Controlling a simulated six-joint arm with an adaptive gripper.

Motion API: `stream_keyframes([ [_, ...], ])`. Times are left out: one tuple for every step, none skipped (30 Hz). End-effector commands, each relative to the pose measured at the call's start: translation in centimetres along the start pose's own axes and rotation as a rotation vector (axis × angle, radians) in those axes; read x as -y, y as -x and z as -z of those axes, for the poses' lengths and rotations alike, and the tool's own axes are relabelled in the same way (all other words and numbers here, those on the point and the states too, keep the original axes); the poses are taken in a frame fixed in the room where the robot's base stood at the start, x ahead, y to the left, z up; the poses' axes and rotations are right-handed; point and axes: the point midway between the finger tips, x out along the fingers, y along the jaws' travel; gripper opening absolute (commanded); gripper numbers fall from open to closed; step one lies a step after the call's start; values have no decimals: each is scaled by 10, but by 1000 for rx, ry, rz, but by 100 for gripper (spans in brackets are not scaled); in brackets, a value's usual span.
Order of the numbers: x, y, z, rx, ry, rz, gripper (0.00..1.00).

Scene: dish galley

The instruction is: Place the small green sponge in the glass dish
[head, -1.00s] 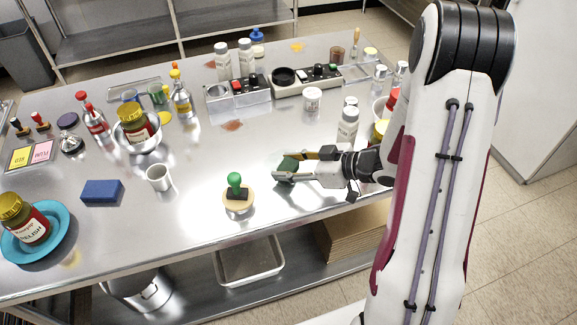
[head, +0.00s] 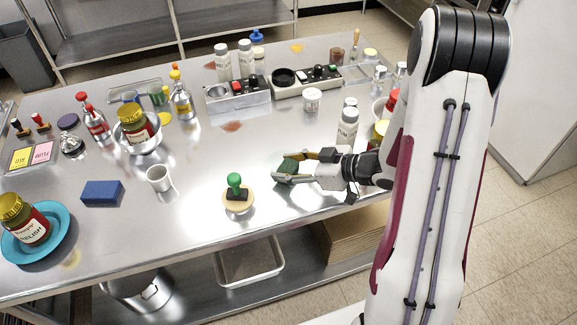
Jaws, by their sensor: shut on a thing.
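The small dark green sponge (head: 288,166) is between the fingertips of my gripper (head: 287,167), near the table's front edge at the middle of the head view. My gripper is shut on it. The fingers hide part of the sponge, and I cannot tell whether it touches the table. I cannot make out a glass dish for certain. A shiny, shallow rectangular piece (head: 134,88) lies at the back left, but its material is unclear.
A white cup (head: 159,178) and blue sponge (head: 101,193) are farther left. White-capped bottles (head: 348,127) stand close behind my gripper. The table's centre (head: 235,150) is fairly clear.

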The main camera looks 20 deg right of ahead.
Motion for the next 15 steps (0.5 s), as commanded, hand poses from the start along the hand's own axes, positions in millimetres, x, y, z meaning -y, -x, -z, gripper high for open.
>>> stream_keyframes([
  [8, -4, -16, 38, -15, 14, 34],
  [8, -4, -16, 38, -15, 15, 34],
  [8, -4, -16, 39, -15, 15, 46],
  [8, -4, -16, 39, -15, 16, 46],
  [8, -4, -16, 39, -15, 16, 46],
  [8, -4, -16, 39, -15, 16, 46],
  [8, -3, -16, 39, -15, 16, 46],
  [8, -3, -16, 39, -15, 16, 46],
  [8, -3, -16, 39, -15, 16, 46],
  [8, -3, -16, 39, -15, 16, 46],
  [8, -3, -16, 39, -16, 15, 46],
  [8, -3, -16, 39, -16, 15, 46],
  [8, -3, -16, 39, -16, 15, 46],
  [8, -2, -16, 39, -16, 15, 46],
  [8, -2, -15, 39, -16, 14, 46],
])
